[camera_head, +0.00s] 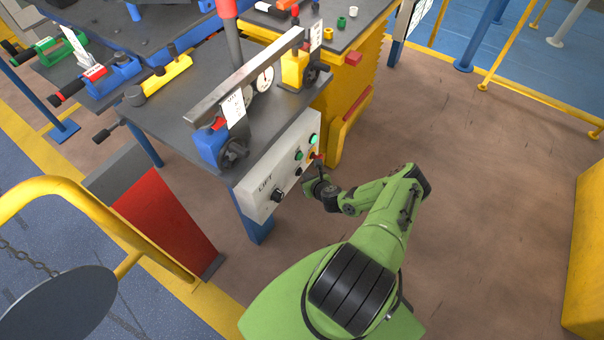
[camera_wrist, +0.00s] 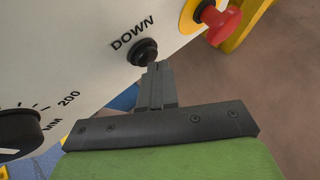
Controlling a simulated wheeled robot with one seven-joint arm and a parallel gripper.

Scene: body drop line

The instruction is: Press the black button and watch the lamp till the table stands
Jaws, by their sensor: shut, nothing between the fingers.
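The black button (camera_wrist: 145,52) sits under the word DOWN on a white panel (camera_wrist: 60,50) in the wrist view. My gripper (camera_wrist: 157,72) is shut and empty, its fingertips at the button's lower edge; I cannot tell whether they touch it. In the head view my gripper (camera_head: 312,178) is close to the same panel (camera_head: 262,190), on the front of a grey-topped table (camera_head: 170,125). Two green round parts (camera_head: 314,139) show on the panel; I cannot tell which is the lamp or whether it is lit.
A red mushroom button on a yellow base (camera_wrist: 222,22) sits right of the black button. A black dial (camera_wrist: 18,130) with a MM scale is at lower left. A yellow cabinet (camera_head: 352,105) stands behind the table.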

